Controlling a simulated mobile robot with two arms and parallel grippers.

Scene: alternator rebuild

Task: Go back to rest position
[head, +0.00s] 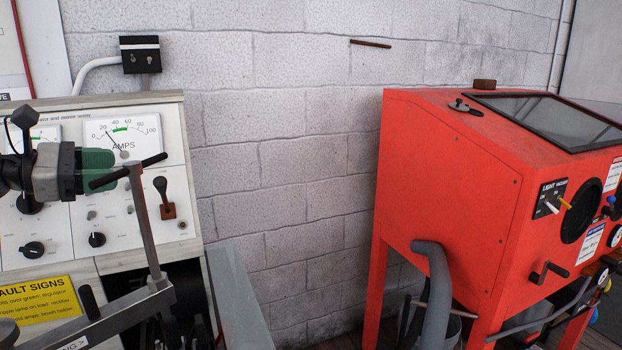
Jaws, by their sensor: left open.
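My left gripper (98,168) comes in from the left edge, in front of the tester panel (140,205). Its grey and black body ends in a dark green part. The gripper is open, and I see nothing held in it. A grey lever (143,225) with a black crossbar handle (153,160) rises from the lower left. The handle crosses the picture over the gripper's green end and hides part of it. I cannot tell whether they touch. My right gripper is not in view.
The panel carries an AMPS gauge (123,135), knobs and a toggle lever (164,197). A yellow fault-signs label (40,303) is below. A red blasting cabinet (455,190) with a grey hose (435,290) stands right. Bare block wall (290,170) shows between them.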

